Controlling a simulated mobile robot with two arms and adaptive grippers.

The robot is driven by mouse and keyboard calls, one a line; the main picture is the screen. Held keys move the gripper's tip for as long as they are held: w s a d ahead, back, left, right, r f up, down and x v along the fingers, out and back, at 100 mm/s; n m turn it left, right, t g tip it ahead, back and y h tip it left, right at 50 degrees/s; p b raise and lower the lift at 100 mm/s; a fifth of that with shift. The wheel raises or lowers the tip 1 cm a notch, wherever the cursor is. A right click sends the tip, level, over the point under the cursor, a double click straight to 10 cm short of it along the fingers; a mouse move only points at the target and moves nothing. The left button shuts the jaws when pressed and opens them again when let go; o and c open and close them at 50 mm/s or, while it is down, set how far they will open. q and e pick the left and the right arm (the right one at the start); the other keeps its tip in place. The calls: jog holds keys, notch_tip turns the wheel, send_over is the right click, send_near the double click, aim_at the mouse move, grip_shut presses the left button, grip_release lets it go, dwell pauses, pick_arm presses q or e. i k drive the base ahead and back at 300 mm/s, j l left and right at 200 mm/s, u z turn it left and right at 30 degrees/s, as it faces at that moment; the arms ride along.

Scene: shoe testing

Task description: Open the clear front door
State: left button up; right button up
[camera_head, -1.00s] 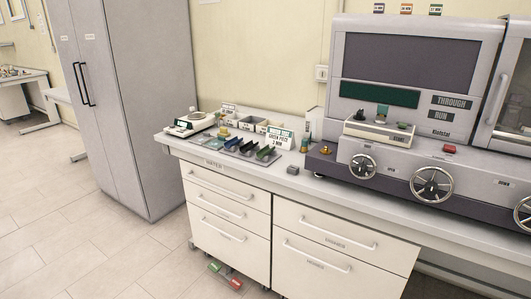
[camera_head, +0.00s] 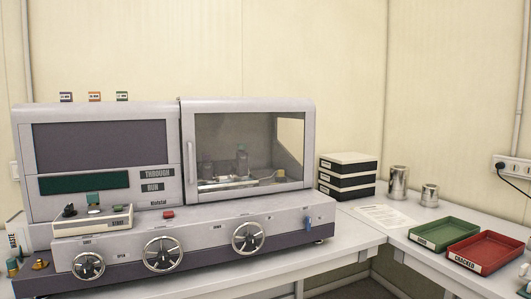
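The clear front door (camera_head: 232,146) is on the right part of the grey testing machine (camera_head: 110,240). It is a see-through panel in a grey frame and looks shut. Its upright handle (camera_head: 190,165) is at the door's left edge. Behind the panel, a pale clamp or fixture (camera_head: 235,182) shows, its details unclear. Neither of my grippers is in the view.
Dials, a red button (camera_head: 168,214) and a blue lever (camera_head: 307,223) are on the machine's front below the door. To the right are stacked black-and-white boxes (camera_head: 347,182), metal cups (camera_head: 398,182), a green tray (camera_head: 422,244) and a red tray (camera_head: 500,240) marked CRACKED.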

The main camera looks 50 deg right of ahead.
aim_at(190, 105)
jog(key=z, duration=1.5)
jog(key=i+j, duration=0.15)
